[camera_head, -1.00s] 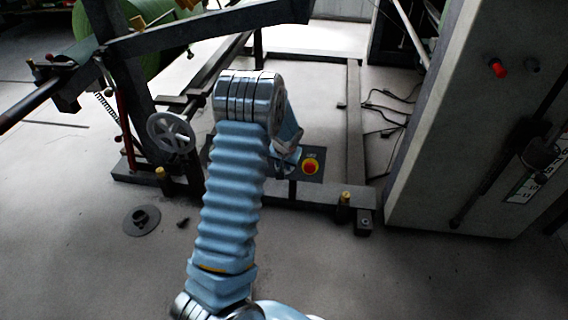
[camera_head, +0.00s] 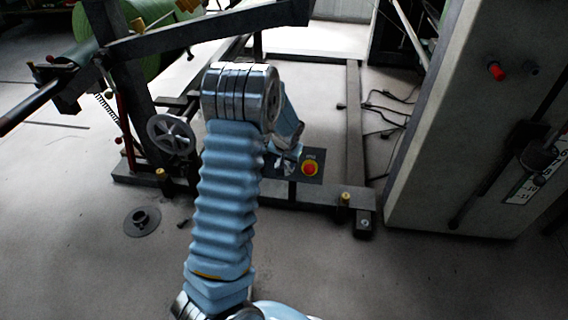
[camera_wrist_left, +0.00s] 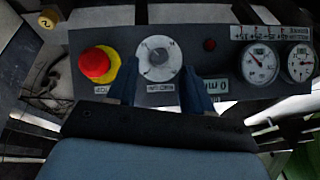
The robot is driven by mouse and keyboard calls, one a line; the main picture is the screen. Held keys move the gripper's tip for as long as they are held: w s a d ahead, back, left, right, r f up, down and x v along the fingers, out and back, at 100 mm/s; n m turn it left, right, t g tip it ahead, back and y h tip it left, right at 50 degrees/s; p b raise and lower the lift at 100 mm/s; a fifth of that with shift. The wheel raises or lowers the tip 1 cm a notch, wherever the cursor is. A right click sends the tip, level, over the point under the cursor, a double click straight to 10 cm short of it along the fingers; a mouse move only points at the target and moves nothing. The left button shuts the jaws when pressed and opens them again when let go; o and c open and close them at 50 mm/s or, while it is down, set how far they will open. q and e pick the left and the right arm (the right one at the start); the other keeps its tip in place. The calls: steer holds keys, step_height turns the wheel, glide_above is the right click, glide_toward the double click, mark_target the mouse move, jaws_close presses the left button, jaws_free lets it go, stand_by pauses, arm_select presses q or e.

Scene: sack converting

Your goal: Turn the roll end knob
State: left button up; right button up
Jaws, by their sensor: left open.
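The roll end knob appears to be the pale round knob (camera_wrist_left: 157,56) on the grey control panel (camera_wrist_left: 222,68) in the left wrist view; its label is upside down and hard to read. My left gripper (camera_wrist_left: 160,90) is open, its two dark blue fingertips apart near the knob's lower edge, one at each side. No contact with the knob is visible. In the head view the knob is hidden behind my left arm and the panel (camera_head: 316,155) shows only in part. My right gripper is not in view.
A red stop button (camera_wrist_left: 95,64) on a yellow base sits just left of the knob. A small red lamp (camera_wrist_left: 210,45) and two gauges (camera_wrist_left: 260,63) are to its right. A spoked handwheel (camera_head: 171,134) stands left of my arm, and a grey cabinet (camera_head: 440,150) at right.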

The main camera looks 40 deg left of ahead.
arm_select(q)
steer(key=p+v, duration=0.1)
steer(key=v, duration=0.8)
steer(key=shift+r, duration=0.25)
steer(key=shift+d, duration=0.15)
steer(key=s+d+f+m+g+h+p, duration=0.1)
steer(key=s+d+f+h+p, duration=0.2)
steer(key=d+f, duration=0.5)
steer(key=s+d+f+m+h+p, duration=0.15)
steer(key=s+d+f, duration=0.4)
steer(key=d, duration=0.55)
steer(key=s+d+f+g+h+p, duration=0.1)
steer(key=s+d+f+h+p, duration=0.1)
steer(key=s+d, duration=0.9)
steer(key=shift+s+d+f+h+p, duration=0.25)
steer(key=shift+d+f+h+p, duration=0.1)
steer(key=shift+f+p, duration=0.4)
